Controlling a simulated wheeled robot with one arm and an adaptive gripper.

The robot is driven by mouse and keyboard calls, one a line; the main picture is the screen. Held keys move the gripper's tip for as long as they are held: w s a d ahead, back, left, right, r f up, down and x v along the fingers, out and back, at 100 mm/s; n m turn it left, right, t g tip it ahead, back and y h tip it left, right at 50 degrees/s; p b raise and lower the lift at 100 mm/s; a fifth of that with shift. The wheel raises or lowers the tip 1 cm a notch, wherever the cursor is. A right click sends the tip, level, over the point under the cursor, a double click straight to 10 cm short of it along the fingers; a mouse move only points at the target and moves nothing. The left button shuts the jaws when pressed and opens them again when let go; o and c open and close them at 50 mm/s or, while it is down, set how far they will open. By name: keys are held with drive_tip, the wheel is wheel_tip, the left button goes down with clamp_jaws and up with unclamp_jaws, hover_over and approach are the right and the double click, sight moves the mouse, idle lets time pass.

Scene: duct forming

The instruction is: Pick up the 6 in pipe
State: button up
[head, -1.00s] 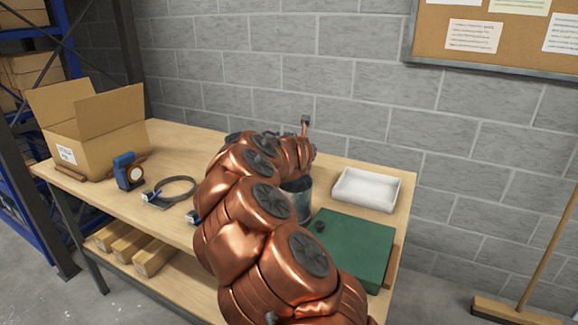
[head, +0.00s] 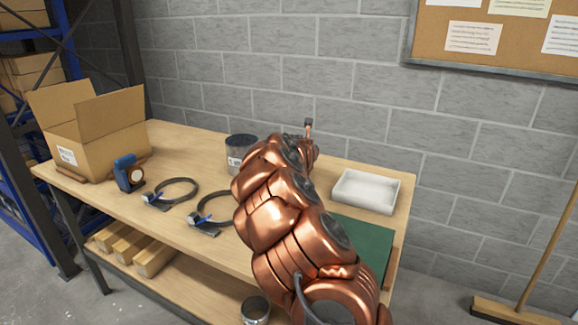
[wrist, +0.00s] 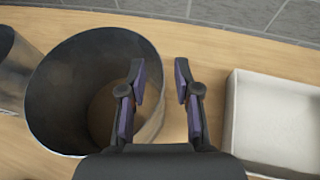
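In the wrist view, a wide grey metal pipe (wrist: 52,100) stands upright with its open end facing up. My gripper (wrist: 160,80) is open and empty over its right side. The left finger overlaps the pipe's opening and the right finger lies just outside the right rim; their height relative to the rim is unclear. A second metal pipe (wrist: 10,70) shows at the left edge. In the head view, a labelled metal pipe (head: 240,151) stands on the bench left of my arm. My arm hides the gripper and the pipe under it. I cannot read any size.
Two black ring clamps (head: 178,191), a blue tool (head: 128,173) and an open carton (head: 98,143) lie left. A metal cylinder (head: 256,309) shows low down. The wall is behind.

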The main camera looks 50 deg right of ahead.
clamp_jaws()
drive_tip(key=shift+f, duration=0.1)
idle(0.7)
